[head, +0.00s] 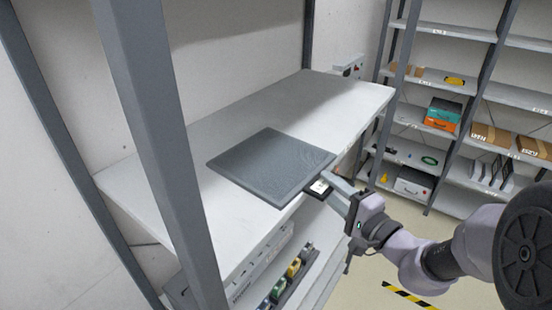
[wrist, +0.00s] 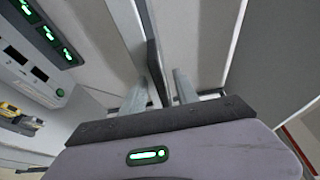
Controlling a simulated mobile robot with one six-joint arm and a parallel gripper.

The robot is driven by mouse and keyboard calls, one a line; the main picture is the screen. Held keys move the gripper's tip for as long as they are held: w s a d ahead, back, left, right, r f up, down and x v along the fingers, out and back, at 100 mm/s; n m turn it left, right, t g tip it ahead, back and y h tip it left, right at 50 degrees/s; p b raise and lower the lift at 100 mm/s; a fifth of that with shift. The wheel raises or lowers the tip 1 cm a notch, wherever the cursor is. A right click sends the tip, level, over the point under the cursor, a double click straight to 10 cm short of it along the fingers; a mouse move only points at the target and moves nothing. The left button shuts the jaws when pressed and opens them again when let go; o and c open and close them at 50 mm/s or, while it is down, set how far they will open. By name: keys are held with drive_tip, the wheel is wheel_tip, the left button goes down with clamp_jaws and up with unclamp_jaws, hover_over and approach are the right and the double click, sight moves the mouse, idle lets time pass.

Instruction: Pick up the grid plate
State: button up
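The grid plate (head: 272,165) is a dark grey square plate lying flat at the front edge of the pale shelf, with its near right side at the edge. A small black piece with a white label (head: 320,187) shows at its right corner. My gripper (head: 338,190) is at this corner, coming in from the right. In the wrist view, a thin dark edge (wrist: 154,68), seemingly of the plate, stands between my two fingers (wrist: 160,95). The left finger is close to it, and a gap shows at the right finger. The fingers are open.
The shelf board (head: 335,105) is bare behind the plate. A grey upright post (head: 160,130) stands at the left. Lower shelves hold devices with green displays (wrist: 40,32) and small yellow and green items (head: 292,268). Another rack with boxes (head: 442,115) stands at the back right.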

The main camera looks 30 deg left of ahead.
drive_tip(key=shift+s+d+r, duration=0.1)
drive_tip(key=shift+s+d, duration=0.05)
drive_tip(key=shift+d, duration=0.05)
drive_tip(key=c, duration=0.5)
drive_tip(key=shift+a, duration=0.1)
clamp_jaws()
idle(0.5)
